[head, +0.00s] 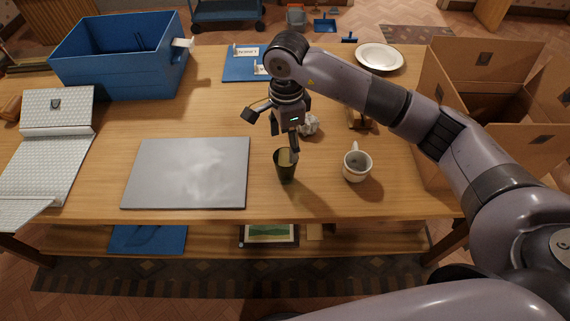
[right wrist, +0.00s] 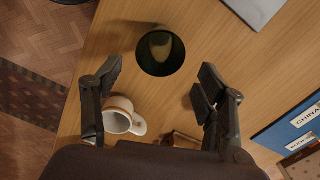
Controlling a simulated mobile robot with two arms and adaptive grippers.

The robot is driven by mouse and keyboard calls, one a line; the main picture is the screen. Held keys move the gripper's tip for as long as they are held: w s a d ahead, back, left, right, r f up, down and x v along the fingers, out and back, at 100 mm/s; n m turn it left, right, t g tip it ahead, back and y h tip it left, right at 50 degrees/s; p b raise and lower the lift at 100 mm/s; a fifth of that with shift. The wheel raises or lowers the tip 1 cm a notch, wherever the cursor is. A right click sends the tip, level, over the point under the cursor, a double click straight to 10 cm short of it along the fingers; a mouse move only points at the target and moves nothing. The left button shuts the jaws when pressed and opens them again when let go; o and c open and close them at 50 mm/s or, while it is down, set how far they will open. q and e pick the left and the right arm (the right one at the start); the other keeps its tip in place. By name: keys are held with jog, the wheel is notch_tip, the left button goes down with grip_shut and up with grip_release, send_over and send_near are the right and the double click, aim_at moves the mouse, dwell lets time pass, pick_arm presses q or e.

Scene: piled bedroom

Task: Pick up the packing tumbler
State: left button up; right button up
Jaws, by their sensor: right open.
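The packing tumbler, a dark cup with an olive inside, stands upright on the wooden table near its front edge in the head view (head: 286,172). In the right wrist view, I look down into the tumbler (right wrist: 160,53). My right gripper (head: 272,133) is open and empty above the table, and one finger reaches close to the tumbler's rim. In the right wrist view, the tumbler sits just beyond the spread fingertips of this gripper (right wrist: 157,76), roughly centred between them. I cannot tell whether a finger touches it. My left gripper is not in view.
A white mug (head: 356,167) stands right of the tumbler. A grey flat board (head: 188,173) lies left of it. A crumpled light object (head: 310,125) and a small wooden item (head: 361,120) lie behind. An open cardboard box (head: 436,150) stands right, a blue bin (head: 120,75) back left.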

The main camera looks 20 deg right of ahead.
aim_at(285, 157)
notch_tip(285, 157, down, 6)
jog(key=shift+w+a+f+p, duration=0.1)
jog(key=shift+w+a+p, duration=0.05)
jog(key=shift+p, duration=0.5)
jog(key=shift+f, duration=0.2)
notch_tip(285, 157, down, 4)
jog(key=shift+r+p, duration=0.15)
jog(key=shift+p, duration=0.9)
jog(key=shift+f, duration=0.45)
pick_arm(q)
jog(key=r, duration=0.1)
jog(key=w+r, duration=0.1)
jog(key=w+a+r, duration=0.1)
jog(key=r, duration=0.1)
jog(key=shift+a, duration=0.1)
pick_arm(e)
jog(key=shift+c, duration=1.3)
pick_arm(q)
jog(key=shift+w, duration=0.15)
pick_arm(e)
grip_shut()
